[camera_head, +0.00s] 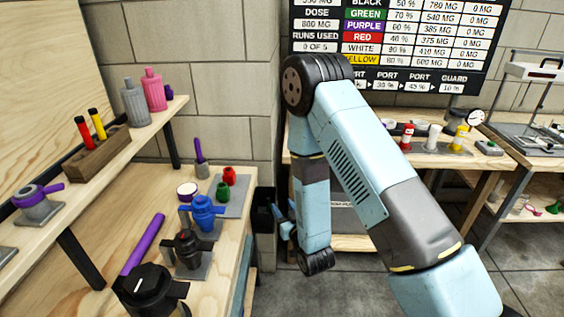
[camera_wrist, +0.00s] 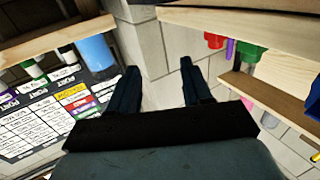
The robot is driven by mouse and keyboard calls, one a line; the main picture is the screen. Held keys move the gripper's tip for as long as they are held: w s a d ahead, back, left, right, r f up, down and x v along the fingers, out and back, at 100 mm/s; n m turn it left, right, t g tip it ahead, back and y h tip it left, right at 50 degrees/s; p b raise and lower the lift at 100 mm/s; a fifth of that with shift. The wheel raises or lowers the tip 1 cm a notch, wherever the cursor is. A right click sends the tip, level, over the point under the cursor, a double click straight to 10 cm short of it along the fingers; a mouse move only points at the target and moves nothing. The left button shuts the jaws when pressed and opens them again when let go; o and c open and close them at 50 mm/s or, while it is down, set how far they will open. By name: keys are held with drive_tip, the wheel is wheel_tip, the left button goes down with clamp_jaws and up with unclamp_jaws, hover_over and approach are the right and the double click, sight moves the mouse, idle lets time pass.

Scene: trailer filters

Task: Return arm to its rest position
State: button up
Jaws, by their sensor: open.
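My arm (camera_head: 375,145) rises from the lower right in the head view, bends at a high elbow and hangs down in front of the grey block wall. My gripper (camera_wrist: 159,66) shows in the wrist view with its two dark fingers spread apart. Nothing is between them. Beyond the fingers is the block wall, and the picture is turned round. In the head view the gripper is mostly hidden behind my forearm; a small blue-grey part shows left of it, near a dark box on the wall.
At left, a wooden bench (camera_head: 140,215) holds a blue valve-like part (camera_head: 203,213), a black one (camera_head: 188,248) and a purple rod (camera_head: 143,243). A shelf above holds a pink bottle (camera_head: 153,90). A chart board (camera_head: 400,40) hangs above the back bench. Floor at right is clear.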

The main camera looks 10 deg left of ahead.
drive_tip(key=w+d+r+m+g+h, duration=0.1)
drive_tip(key=w+d+r+h, duration=0.1)
drive_tip(key=w+d+r, duration=0.3)
drive_tip(key=w+d+r+m+g+h, duration=0.1)
drive_tip(key=w+r, duration=0.1)
drive_tip(key=r, duration=0.5)
drive_tip(key=s+d+r+m+g+h, duration=0.1)
drive_tip(key=s+d+r+g+h, duration=0.15)
drive_tip(key=d+r, duration=0.8)
drive_tip(key=s+d+r+m+g+h, duration=0.1)
drive_tip(key=s+d+r+g+h, duration=0.1)
drive_tip(key=s+d+r, duration=0.75)
drive_tip(key=s+d+r+m+g, duration=0.1)
drive_tip(key=s+d+r, duration=0.1)
drive_tip(key=s, duration=0.7)
drive_tip(key=s+d+r+m+g+h, duration=0.1)
drive_tip(key=s+d+r+g, duration=0.1)
drive_tip(key=s, duration=0.8)
drive_tip(key=shift+s+d+r, duration=0.3)
drive_tip(key=shift+d+r, duration=0.1)
drive_tip(key=shift+r, duration=0.05)
drive_tip(key=shift+g+h, duration=0.25)
